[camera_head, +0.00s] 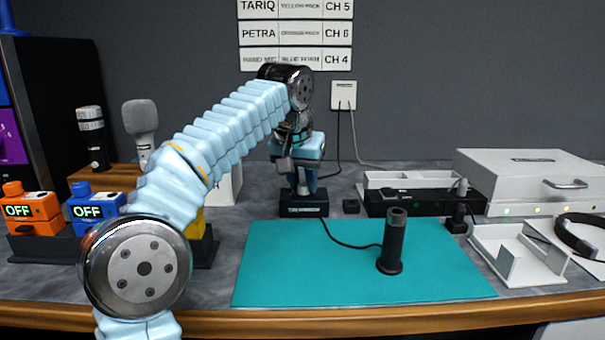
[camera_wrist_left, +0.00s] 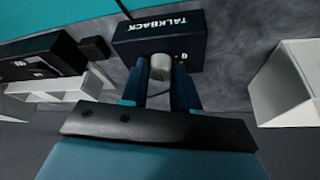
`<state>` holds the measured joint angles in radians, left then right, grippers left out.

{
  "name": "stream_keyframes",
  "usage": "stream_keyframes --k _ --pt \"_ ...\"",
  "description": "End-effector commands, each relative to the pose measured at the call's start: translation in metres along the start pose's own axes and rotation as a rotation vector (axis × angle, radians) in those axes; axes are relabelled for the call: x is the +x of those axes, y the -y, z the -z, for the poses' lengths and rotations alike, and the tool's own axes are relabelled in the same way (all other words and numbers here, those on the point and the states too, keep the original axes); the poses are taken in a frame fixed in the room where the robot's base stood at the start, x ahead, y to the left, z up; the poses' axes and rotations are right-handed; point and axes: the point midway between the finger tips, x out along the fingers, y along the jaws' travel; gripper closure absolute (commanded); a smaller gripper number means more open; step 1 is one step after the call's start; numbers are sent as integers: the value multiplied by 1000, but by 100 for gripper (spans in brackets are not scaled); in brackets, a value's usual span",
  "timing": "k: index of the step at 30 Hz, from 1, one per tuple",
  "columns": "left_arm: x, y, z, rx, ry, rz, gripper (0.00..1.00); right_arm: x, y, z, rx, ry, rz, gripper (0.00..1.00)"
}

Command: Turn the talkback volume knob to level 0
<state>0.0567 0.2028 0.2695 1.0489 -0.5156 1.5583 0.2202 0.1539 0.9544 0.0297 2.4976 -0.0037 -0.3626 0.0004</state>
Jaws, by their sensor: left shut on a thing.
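The talkback box (camera_head: 304,209) is a small dark blue box at the back of the counter, behind the teal mat. In the left wrist view the box (camera_wrist_left: 135,47) shows the word TALKBACK and a "0" mark near its knob. The grey volume knob (camera_wrist_left: 161,66) sits between the fingers of my left gripper (camera_wrist_left: 164,78), which is shut on it. In the head view my left gripper (camera_head: 304,185) reaches down onto the box from above and hides most of the knob. The knob's pointer cannot be made out. My right gripper is not in view.
A teal mat (camera_head: 300,275) with a black upright cylinder (camera_head: 394,243) lies in front. A black receiver (camera_head: 420,203) and a white case (camera_head: 530,178) stand right. Orange (camera_head: 32,207) and blue (camera_head: 95,205) packs reading OFF stand left.

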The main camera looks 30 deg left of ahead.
Motion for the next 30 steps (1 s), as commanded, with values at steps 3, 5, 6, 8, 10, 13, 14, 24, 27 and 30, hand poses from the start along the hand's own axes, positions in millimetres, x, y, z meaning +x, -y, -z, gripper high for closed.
stream_keyframes --k 3,5,6,8,10,13,14,24,27,30 --pt "-4 -2 1 -96 1 41 100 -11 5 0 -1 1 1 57" --pt "-4 -2 1 -149 0 63 100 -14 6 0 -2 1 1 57" --pt "-3 -2 1 -183 1 78 100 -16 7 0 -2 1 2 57" --pt "-3 -3 1 -235 0 100 100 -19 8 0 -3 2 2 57" --pt "-2 -3 2 -299 -1 125 100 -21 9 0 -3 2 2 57" --pt "-2 -4 1 -386 -1 162 100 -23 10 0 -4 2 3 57" --pt "-1 -4 2 -412 -1 172 100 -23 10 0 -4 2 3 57" --pt "0 -6 2 -713 -2 296 100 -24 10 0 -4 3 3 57" --pt "0 -6 3 -800 -4 333 100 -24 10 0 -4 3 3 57" --pt "1 -6 4 -889 -4 368 100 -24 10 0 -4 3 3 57"
